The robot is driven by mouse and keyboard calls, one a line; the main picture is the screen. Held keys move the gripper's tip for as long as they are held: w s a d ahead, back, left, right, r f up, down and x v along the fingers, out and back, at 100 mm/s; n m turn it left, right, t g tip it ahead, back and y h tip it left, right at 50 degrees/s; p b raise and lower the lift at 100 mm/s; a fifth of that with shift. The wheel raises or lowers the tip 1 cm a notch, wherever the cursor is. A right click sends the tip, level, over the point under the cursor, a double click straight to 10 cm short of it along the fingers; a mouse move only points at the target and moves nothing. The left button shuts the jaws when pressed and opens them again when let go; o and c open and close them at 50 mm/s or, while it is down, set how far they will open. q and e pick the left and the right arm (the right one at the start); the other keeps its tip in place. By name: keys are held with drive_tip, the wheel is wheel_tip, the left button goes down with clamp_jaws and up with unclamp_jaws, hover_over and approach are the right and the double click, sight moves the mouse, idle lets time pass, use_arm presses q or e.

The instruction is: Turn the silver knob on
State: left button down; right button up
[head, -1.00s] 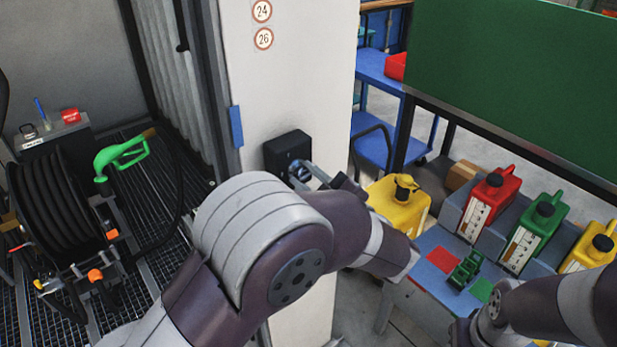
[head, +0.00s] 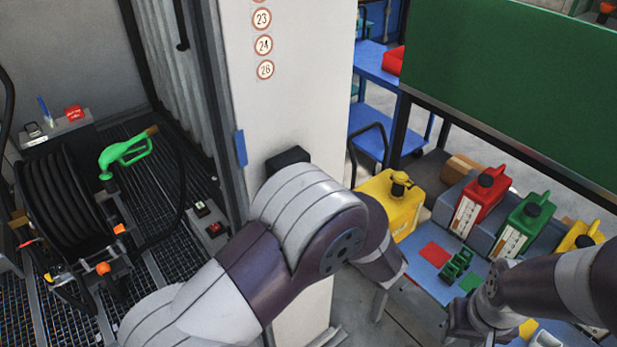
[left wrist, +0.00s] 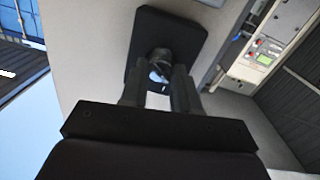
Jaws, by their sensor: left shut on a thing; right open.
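The silver knob (left wrist: 159,70) sits on a black box (left wrist: 185,32) fixed to the white pillar (head: 290,80). In the left wrist view my left gripper (left wrist: 160,82) has its two fingers on either side of the knob, shut on it. In the head view my left arm hides the knob and most of the box (head: 287,157). My right gripper (head: 480,322) is open and empty low at the right, near the table; its fingertips are hard to make out.
A hose reel (head: 60,195) with a green nozzle (head: 122,152) stands at the left. A table at the right holds a yellow can (head: 393,200), a red can (head: 481,200) and a green can (head: 524,222). A green panel (head: 500,75) stands behind.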

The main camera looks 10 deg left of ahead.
use_arm(q)
drive_tip(key=shift+r+m+p, duration=0.1)
drive_tip(key=shift+m+p, duration=2.6)
drive_tip(key=shift+p, duration=0.3)
drive_tip(key=shift+g, duration=0.3)
drive_tip(key=c, duration=0.8)
unclamp_jaws()
drive_tip(key=shift+w, duration=0.1)
